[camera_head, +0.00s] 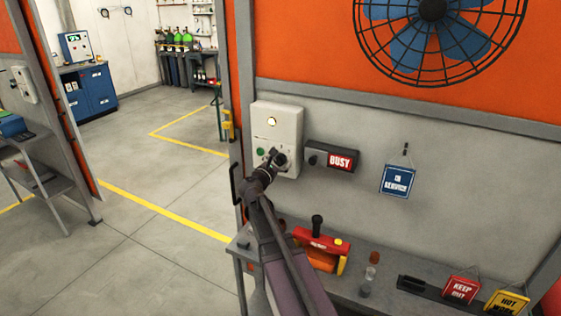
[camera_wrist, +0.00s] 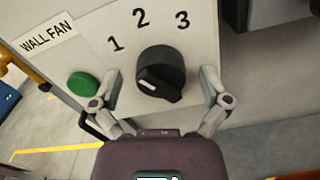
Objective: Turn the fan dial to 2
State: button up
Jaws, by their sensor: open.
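The fan dial (camera_wrist: 165,68) is a round black knob on a pale panel (camera_wrist: 100,25) labelled WALL FAN. The numbers 1, 2 and 3 are printed in an arc above it. A short white mark shows on the left of the knob's face, below the 1; it does not line up with the 2. My gripper (camera_wrist: 160,85) is open, one finger on each side of the knob; I cannot tell whether either touches it. In the head view my gripper (camera_head: 272,161) is at the white control box (camera_head: 289,117) and partly hides the dial.
A green button (camera_wrist: 83,85) sits close to my left finger. A lamp (camera_head: 271,121) glows on the box. The wall fan (camera_head: 432,10) is above. A bench with an orange tool (camera_head: 318,250) is below.

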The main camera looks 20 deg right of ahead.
jog(key=c, duration=1.2)
jog(key=shift+o, duration=0.3)
jog(key=shift+d, duration=0.1)
jog(key=shift+m, duration=0.4)
jog(key=shift+f+m, duration=0.1)
jog(key=shift+m, duration=2.3)
jog(key=o, duration=1.1)
